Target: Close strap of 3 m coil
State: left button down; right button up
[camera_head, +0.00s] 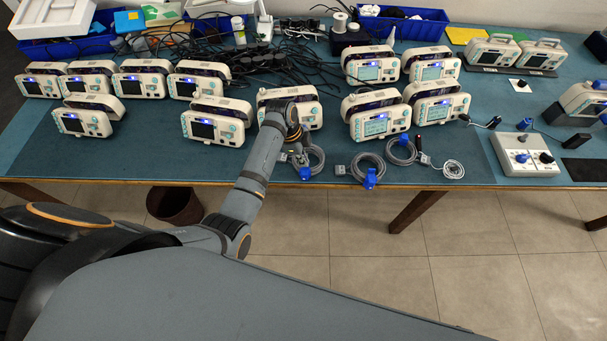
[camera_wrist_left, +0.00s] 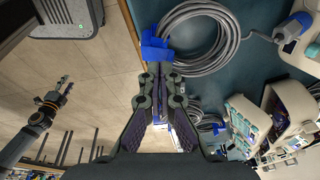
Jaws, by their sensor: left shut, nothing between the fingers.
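A grey cable coil (camera_head: 317,158) lies near the table's front edge with a blue strap (camera_head: 304,173) at its lower left. My left gripper (camera_head: 299,158) is just over its left side. In the left wrist view the coil (camera_wrist_left: 229,38) fills the top, and the blue strap (camera_wrist_left: 152,47) stands off its left side. My left fingertips (camera_wrist_left: 160,68) are together right beside the strap, with nothing between them. I cannot tell whether they touch it, or which coil is 3 m. What seems to be my right gripper (camera_wrist_left: 65,85) shows small over the floor.
To the right lie another grey coil (camera_head: 380,164) with a blue strap (camera_head: 370,179), a third coil (camera_head: 402,153) and a smaller pale coil (camera_head: 453,169). Several monitors (camera_head: 216,121) stand behind. A control box (camera_head: 525,154) is at the right. The table's front edge is close.

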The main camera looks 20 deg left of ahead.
pick_arm(q)
jog(key=shift+w+f, duration=0.2)
jog(key=shift+w, duration=0.3)
jog(key=shift+w+a+f, duration=0.1)
jog(key=shift+w+f, duration=0.2)
jog(key=p+v, duration=0.3)
jog(key=d+p+v, duration=0.1)
jog(key=p+v, duration=0.2)
jog(key=p, duration=0.1)
jog(key=shift+w+d+r, duration=0.15)
jog(key=shift+w+r, duration=0.05)
jog(key=shift+r, duration=0.05)
jog(key=shift+f, duration=0.1)
dwell(0.3)
